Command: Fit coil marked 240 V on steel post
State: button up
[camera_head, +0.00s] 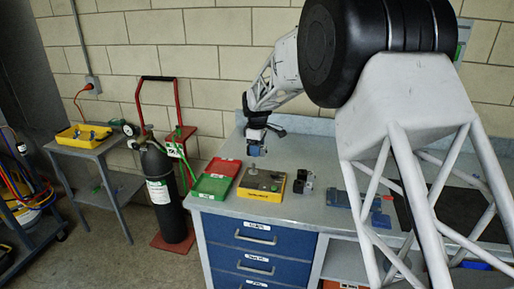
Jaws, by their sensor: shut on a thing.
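My gripper (257,139) points down above the left part of the bench. It is shut on a small blue-grey block (256,150), which looks like a coil; any marking on it is too small to read. A yellow and grey fixture (260,195) sits on the bench just below. A short steel post (252,170) stands up at its back left. The held coil is above the post and apart from it, as far as I can tell. A group of small black and grey blocks (303,183), possibly other coils, stands right of the fixture; their markings cannot be read.
A red tray (222,166) and a green tray (211,187) lie left of the fixture. A blue-grey tool or case (352,200) and a dark mat (455,208) lie further right, partly behind my arm. The bench (325,212) is bare between them.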

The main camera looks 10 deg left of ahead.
aim_at(257, 172)
jog(key=shift+f, duration=1.65)
jog(key=shift+f, duration=0.95)
jog(key=shift+f, duration=1.1)
jog(key=shift+f, duration=0.4)
jog(key=o, duration=1.5)
jog(key=shift+r, duration=0.1)
jog(key=shift+r, duration=3.4)
